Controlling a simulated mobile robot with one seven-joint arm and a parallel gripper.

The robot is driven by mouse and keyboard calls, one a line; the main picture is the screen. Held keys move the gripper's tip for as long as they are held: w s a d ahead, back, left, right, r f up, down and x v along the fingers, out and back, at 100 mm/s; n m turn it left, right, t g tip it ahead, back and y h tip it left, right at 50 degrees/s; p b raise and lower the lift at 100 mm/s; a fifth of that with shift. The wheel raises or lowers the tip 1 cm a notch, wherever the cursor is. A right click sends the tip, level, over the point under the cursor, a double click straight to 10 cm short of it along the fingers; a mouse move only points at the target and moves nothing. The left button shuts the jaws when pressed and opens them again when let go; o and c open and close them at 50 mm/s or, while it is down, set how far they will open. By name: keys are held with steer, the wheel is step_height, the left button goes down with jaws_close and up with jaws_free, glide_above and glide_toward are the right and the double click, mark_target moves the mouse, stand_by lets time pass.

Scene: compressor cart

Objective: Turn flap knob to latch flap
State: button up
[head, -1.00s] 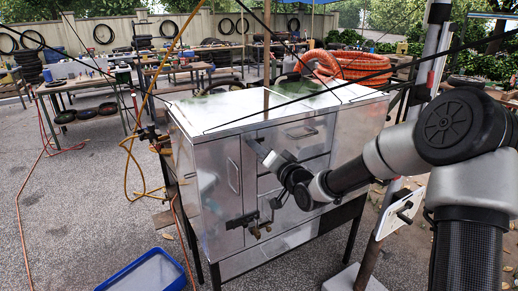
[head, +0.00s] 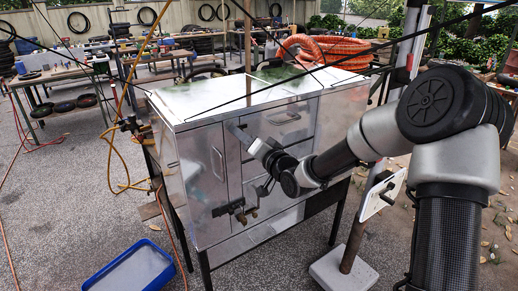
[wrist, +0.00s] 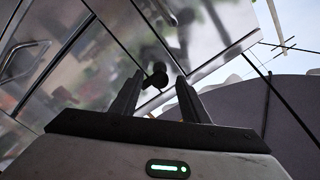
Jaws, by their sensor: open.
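A silver metal cabinet cart (head: 200,215) stands in the middle of the head view. My gripper (head: 233,127) is at the upper front of the cabinet, close to the seam right of the tall left door. In the wrist view a small dark round knob (wrist: 157,76) on a short stem shows between the tips of my gripper (wrist: 160,80). The two dark fingers stand apart, one on each side of it. I cannot tell whether either finger touches it. In the head view my gripper and wrist hide the knob.
Dark valve fittings (head: 236,208) sit low on the cabinet front, below my wrist. A blue tub (head: 130,270) lies on the ground at the left. Orange hose (head: 330,50) is coiled behind the cart. A post on a pale base (head: 345,272) stands at the right.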

steer(key=p+v, duration=0.1)
steer(key=v, duration=1.5)
steer(key=shift+s+d, duration=0.2)
steer(key=shift+f, duration=0.1)
